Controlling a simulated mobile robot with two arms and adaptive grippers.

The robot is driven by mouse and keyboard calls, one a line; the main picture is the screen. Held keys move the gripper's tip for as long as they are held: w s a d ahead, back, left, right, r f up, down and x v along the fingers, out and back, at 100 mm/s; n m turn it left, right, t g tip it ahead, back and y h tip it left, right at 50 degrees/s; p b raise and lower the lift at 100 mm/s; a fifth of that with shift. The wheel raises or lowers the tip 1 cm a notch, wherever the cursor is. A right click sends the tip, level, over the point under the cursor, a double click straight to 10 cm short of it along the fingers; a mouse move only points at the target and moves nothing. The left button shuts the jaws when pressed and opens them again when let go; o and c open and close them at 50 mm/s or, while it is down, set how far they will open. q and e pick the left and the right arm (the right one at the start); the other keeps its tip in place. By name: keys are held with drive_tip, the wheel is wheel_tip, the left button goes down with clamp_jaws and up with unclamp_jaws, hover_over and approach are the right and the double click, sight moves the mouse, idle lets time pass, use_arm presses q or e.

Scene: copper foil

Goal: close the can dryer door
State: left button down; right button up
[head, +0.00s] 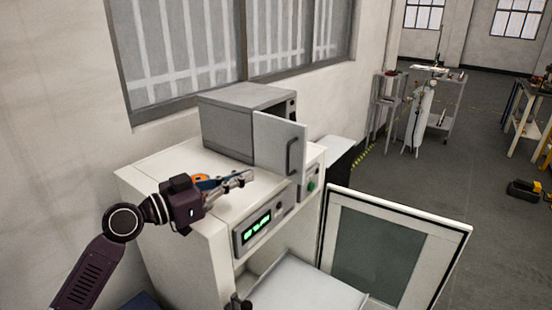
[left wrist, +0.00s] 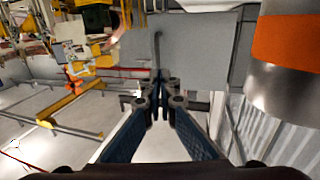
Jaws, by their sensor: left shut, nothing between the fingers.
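Two doors stand open, and I cannot tell for certain which is the can dryer's. A small grey box oven (head: 240,125) sits on top of a white cabinet, with its light grey door (head: 273,140) swung out and a dark bar handle (head: 292,155) on it. The cabinet's larger door (head: 385,250), white-framed with a glass pane, is open to the right. My left gripper (head: 246,178) is shut and empty above the cabinet top, left of the grey door. In the left wrist view its fingertips (left wrist: 160,85) point toward a grey panel (left wrist: 195,45) with a dark handle.
An orange-banded metal cylinder (left wrist: 285,45) is close on the right in the left wrist view. The white cabinet (head: 180,205) has a green-lit display panel (head: 257,224). A pale tray or shelf (head: 300,285) sits low in front. Open floor (head: 440,170) lies to the right.

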use_arm(q)
drive_tip(key=p+x, duration=0.4)
drive_tip(key=x, duration=0.5)
drive_tip(key=shift+d, duration=0.4)
use_arm(e)
drive_tip(key=shift+s+a+r, duration=0.1)
drive_tip(key=shift+s+r, duration=0.1)
drive_tip(key=shift+r, duration=0.6)
drive_tip(key=shift+s+a+r, duration=0.15)
drive_tip(key=shift+r, duration=0.7)
drive_tip(key=shift+s+a+r, duration=0.1)
drive_tip(key=shift+s+r, duration=0.1)
drive_tip(key=shift+r, duration=0.6)
use_arm(q)
drive_tip(key=shift+w, duration=0.1)
drive_tip(key=shift+r, duration=0.1)
use_arm(e)
drive_tip(key=shift+d+f, duration=0.1)
drive_tip(key=shift+d, duration=0.05)
